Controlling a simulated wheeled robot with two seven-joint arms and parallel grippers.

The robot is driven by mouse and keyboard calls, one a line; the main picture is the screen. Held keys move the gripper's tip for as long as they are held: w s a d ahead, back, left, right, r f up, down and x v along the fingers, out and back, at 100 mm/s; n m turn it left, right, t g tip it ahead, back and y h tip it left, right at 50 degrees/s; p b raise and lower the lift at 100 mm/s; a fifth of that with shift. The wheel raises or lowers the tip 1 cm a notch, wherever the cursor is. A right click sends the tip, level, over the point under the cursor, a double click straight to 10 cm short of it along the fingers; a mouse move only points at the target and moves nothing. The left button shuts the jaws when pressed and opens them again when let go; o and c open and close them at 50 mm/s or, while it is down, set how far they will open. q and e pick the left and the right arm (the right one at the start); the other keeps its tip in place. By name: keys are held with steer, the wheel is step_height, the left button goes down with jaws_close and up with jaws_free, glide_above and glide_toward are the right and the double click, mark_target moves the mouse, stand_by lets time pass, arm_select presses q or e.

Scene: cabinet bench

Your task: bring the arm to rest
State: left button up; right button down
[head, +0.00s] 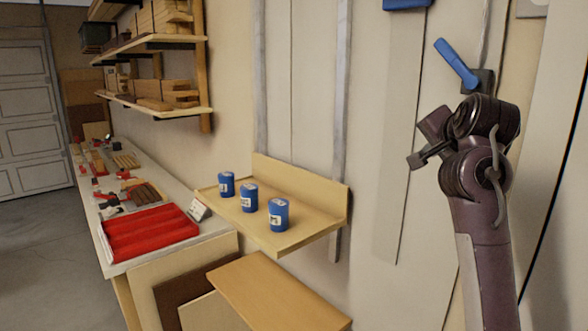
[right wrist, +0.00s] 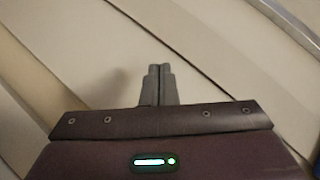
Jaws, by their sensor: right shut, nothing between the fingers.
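My right arm (head: 482,215) rises at the right of the head view, bent at a dark joint near the top. Its gripper (head: 416,161) points left, in front of the pale wall panels and apart from the shelf. In the right wrist view the two grey fingers (right wrist: 160,70) are together with nothing between them. Behind them is only pale panelling. My left arm and gripper are not in view.
A wooden wall shelf (head: 300,238) holds three blue cans (head: 249,198). A blue lever (head: 456,63) is on the wall just above my right arm. A workbench with a red tray (head: 150,234) stands at left. Air between shelf and arm is clear.

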steer(key=s+a+f+n+g, duration=0.15)
steer(key=s+f, duration=0.25)
steer(key=f, duration=0.7)
steer(key=s+a+f+n+g, duration=0.1)
steer(key=s+f+n+g, duration=0.2)
steer(key=f, duration=0.8)
steer(key=s+a+f+n, duration=0.25)
steer(key=s+f, duration=0.25)
steer(key=f, duration=0.5)
steer(key=s+a+f+n+g+y, duration=0.1)
steer(key=s+f+n+g, duration=0.1)
steer(key=s+f, duration=0.45)
steer(key=s+a+f+n+g, duration=0.1)
steer(key=s+f+n, duration=0.2)
steer(key=s, duration=0.7)
steer(key=s+a+f+n+g+y, duration=0.1)
steer(key=s+f+n+g, duration=0.1)
steer(key=s+f, duration=0.45)
steer(key=s+f+g+b, duration=0.1)
steer(key=s+f+b, duration=0.2)
steer(key=f, duration=2.8)
steer(key=s+d+f, duration=0.1)
steer(key=s+f, duration=0.9)
steer(key=s+d+f+g+b, duration=0.1)
steer(key=s+d+f, duration=0.1)
steer(key=s+f, duration=0.7)
steer(key=shift+s+d+f+h+b, duration=0.25)
steer(key=shift+s+f+h+b, duration=0.1)
steer(key=shift+f, duration=0.15)
steer(key=shift+g, duration=0.25)
